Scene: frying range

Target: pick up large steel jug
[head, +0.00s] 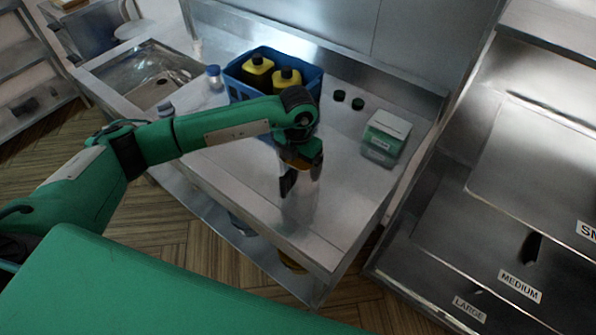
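My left arm reaches in from the left, and its gripper (290,180) points down over the front part of the steel worktop. A dark finger shows; the other is not clear, so I cannot tell if it is open or shut. A shiny grey upright shape (306,198) stands right beside the finger and blends with the worktop. It may be the large steel jug, but its rim and handle are not clear. I cannot tell whether the finger touches it. My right gripper is not in view.
On the steel worktop (345,205), a blue crate (236,90) holds yellow bottles with black caps. A blue-capped bottle (214,78), two small dark caps and a green-and-white box (385,137) stand nearby. A sink (150,80) is at left. Steel bays labelled MEDIUM (520,286) and LARGE are at right.

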